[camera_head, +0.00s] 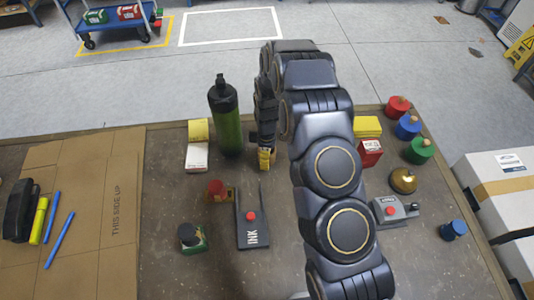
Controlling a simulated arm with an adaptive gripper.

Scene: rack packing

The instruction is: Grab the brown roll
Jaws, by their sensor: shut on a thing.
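My gripper (265,148) points down over the middle of the table, just right of a tall green bottle. It is shut on a small yellow-brown thing (266,160) at its fingertips. The arm and fingers hide most of that thing, and I cannot tell for sure whether it is the brown roll. I see no other clear brown roll on the table (310,235). I cannot tell whether the held thing touches the table.
The green bottle (226,120) stands close left of my gripper. A dark holder marked INK (252,230) with upright prongs is just in front. Red and green stampers (191,238) stand front left. Coloured knobs and a bell (403,180) are at right. Flat cardboard (80,200) covers the left.

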